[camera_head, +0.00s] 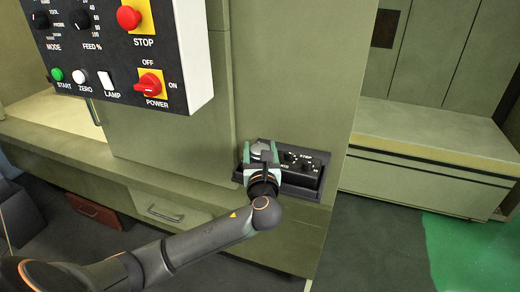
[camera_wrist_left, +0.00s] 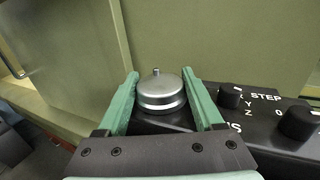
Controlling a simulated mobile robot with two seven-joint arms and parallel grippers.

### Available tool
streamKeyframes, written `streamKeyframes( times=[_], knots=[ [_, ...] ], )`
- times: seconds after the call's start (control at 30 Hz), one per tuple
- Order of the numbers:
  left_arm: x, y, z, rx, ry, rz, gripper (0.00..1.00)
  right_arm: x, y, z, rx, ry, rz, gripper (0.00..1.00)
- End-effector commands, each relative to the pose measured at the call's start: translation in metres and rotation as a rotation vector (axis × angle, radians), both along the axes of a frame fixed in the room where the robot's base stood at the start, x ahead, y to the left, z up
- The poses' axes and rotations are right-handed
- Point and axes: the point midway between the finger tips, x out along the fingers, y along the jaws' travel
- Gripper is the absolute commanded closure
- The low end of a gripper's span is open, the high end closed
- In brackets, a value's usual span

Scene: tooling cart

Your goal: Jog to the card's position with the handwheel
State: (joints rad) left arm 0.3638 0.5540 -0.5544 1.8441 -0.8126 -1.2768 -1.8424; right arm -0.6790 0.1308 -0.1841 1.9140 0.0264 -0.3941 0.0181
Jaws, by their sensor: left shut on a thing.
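The handwheel (camera_head: 261,149) is a silver, knob-like wheel at the left end of a black pendant box (camera_head: 318,188), which sits on the front ledge of the green machine. My left gripper (camera_head: 260,161) reaches it from the front, with its two green fingers on either side. In the left wrist view the handwheel (camera_wrist_left: 161,92) stands between the fingertips, and the gripper (camera_wrist_left: 162,100) is shut on it. A small peg stands up on the wheel. Black selector knobs (camera_wrist_left: 298,122), one labelled STEP, are to its right. I cannot make out a position card. My right gripper is out of view.
A control panel (camera_head: 190,45) hangs at the upper left, with a red STOP button (camera_head: 129,17), a red POWER switch (camera_head: 149,84), a green START button (camera_head: 57,74) and dials. A red-brown box (camera_head: 93,208) lies low at the left.

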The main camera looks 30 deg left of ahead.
Motion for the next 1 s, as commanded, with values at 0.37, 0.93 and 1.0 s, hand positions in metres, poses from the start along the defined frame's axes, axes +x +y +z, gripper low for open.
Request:
streamKeyframes(
  times=[0.37, 0.93, 1.0],
  knots=[
    [0.0003, -0.0002, 0.0005, 0.002, -0.001, 0.039, 0.87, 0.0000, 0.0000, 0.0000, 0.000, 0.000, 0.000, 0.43],
    [0.0002, 0.0002, 0.0003, 0.001, -0.001, 0.038, 0.01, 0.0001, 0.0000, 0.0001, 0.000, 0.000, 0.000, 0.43],
    [0.0002, 0.0002, 0.0003, 0.001, -0.001, 0.038, 0.01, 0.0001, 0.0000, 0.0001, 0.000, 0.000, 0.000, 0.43]
  ],
)
